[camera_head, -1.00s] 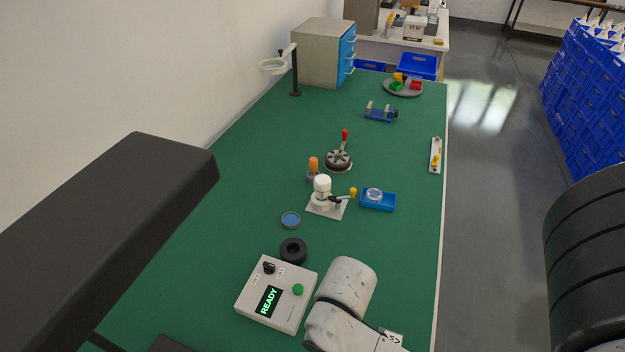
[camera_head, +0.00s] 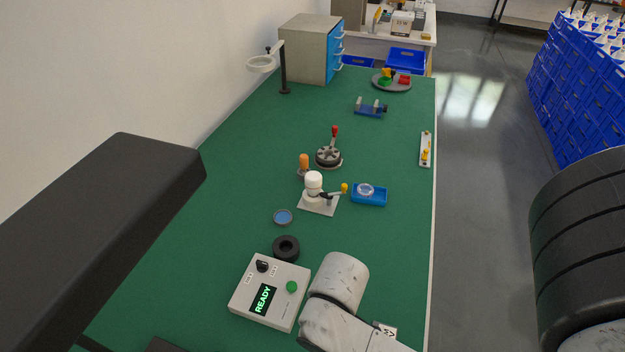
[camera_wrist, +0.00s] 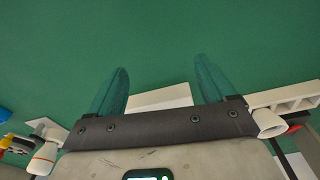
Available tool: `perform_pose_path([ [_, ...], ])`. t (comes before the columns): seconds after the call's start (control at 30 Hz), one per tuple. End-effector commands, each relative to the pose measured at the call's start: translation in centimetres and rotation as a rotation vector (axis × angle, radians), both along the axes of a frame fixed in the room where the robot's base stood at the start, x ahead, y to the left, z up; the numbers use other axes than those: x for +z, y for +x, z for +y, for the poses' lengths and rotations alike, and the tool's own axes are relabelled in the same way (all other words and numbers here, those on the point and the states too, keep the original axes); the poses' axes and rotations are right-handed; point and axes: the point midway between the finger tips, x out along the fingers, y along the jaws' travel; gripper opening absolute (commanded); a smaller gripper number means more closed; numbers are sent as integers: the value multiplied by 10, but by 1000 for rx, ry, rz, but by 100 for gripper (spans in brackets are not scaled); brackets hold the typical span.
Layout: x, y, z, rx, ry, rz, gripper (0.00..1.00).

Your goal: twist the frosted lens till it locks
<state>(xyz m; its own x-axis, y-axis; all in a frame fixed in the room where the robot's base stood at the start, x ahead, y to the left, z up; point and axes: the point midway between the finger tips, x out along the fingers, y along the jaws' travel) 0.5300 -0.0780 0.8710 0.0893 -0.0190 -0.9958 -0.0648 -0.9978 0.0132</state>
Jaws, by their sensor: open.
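A white fixture with a rounded white top (camera_head: 314,182) stands upright on a pale base plate in the middle of the green bench, in the head view. A translucent round lens (camera_head: 366,189) lies in a small blue tray (camera_head: 376,201) just right of it. I cannot tell whether the frosted lens is this one or the fixture's white top. My gripper (camera_wrist: 158,76) shows in the wrist view with its two green fingers apart. Nothing sits between the fingertips; green surface lies beyond, and a white piece shows lower between the fingers. In the head view the fingers are hidden.
A control box (camera_head: 270,291) reading READY stands at the front beside my arm. A black ring (camera_head: 286,248), a blue-centred disc (camera_head: 283,217), an orange-handled tool (camera_head: 304,163) and a red-levered round device (camera_head: 328,156) stand nearby. The right strip of the bench is mostly clear.

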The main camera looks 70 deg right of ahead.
Motion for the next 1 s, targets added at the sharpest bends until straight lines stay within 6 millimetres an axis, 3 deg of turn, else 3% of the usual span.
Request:
perform_pose_path([
  [0.17,0,0,0,0,0,-1,84],
  [0.27,8,13,2,9,3,-34,84],
  [0.37,27,47,6,40,12,-125,84],
  [0.5,56,121,12,151,35,-268,84],
  [0.63,71,180,1,300,35,-322,84],
  [0.77,81,223,-31,470,14,-314,84],
  [0.87,89,246,-69,604,-11,-284,84],
  [1.0,105,259,-139,782,-50,-212,84],
])
